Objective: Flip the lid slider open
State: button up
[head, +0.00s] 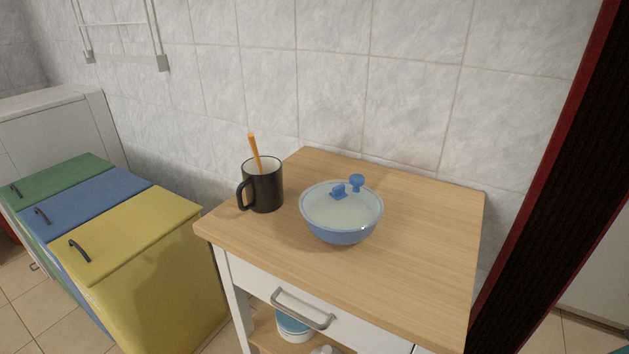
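A blue bowl (341,232) stands upright on the wooden top of a small cabinet. A pale, see-through lid (325,212) sits on it. On the lid is a small blue slider piece (339,190), with a round blue knob (356,182) to its right and slightly behind. I cannot tell from this distance whether the slider is open or closed. My gripper is not in the head view.
A black mug (262,186) with an orange stick stands left of the bowl. The wooden top (430,235) is clear to the right. A drawer handle (302,309) juts out in front. A tiled wall (400,90) rises behind; a yellow bin (135,235) stands left.

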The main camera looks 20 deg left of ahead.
aim_at(338, 193)
jog(key=u, duration=0.5)
jog(key=k, duration=1.2)
jog(key=u, duration=0.95)
jog(key=i, duration=1.35)
jog(key=z, duration=0.9)
jog(key=i, duration=0.55)
